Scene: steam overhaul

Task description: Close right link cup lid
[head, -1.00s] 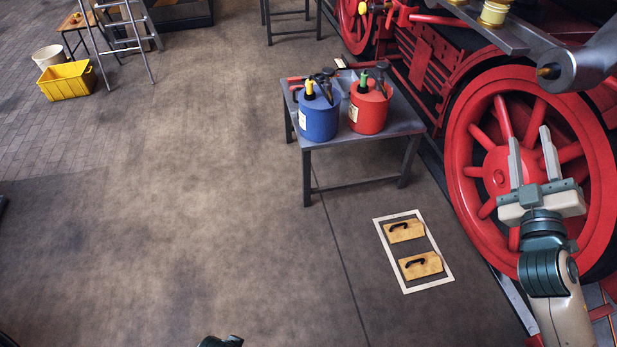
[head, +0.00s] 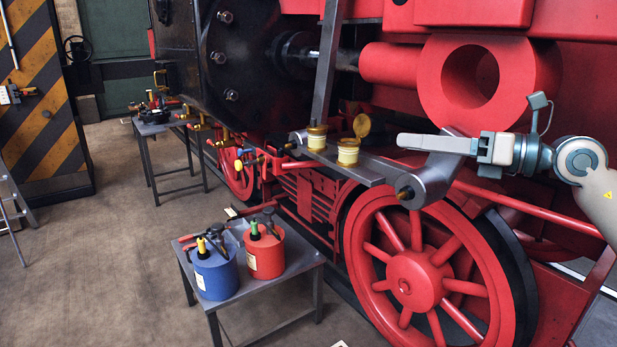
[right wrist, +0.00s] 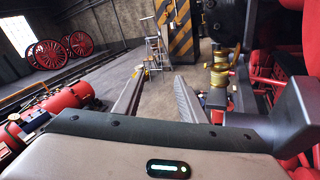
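Two cream cups with brass rims stand on the grey link rod. The right cup (head: 348,151) has its round brass lid (head: 362,125) raised, tilted up above its right side. The left cup (head: 316,137) has its lid down. My right gripper (head: 402,140) is to the right of the right cup, apart from the raised lid, its fingers pointing left. In the right wrist view, its two fingers (right wrist: 158,100) are spread with nothing between them. Brass cup parts (right wrist: 219,76) show right of the fingers there. My left gripper is out of view.
The grey rod end (head: 428,180) lies just below my right gripper. A red wheel (head: 420,275) stands below it. A low table (head: 285,297) with a blue can (head: 216,275) and a red can (head: 265,254) stands at front left.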

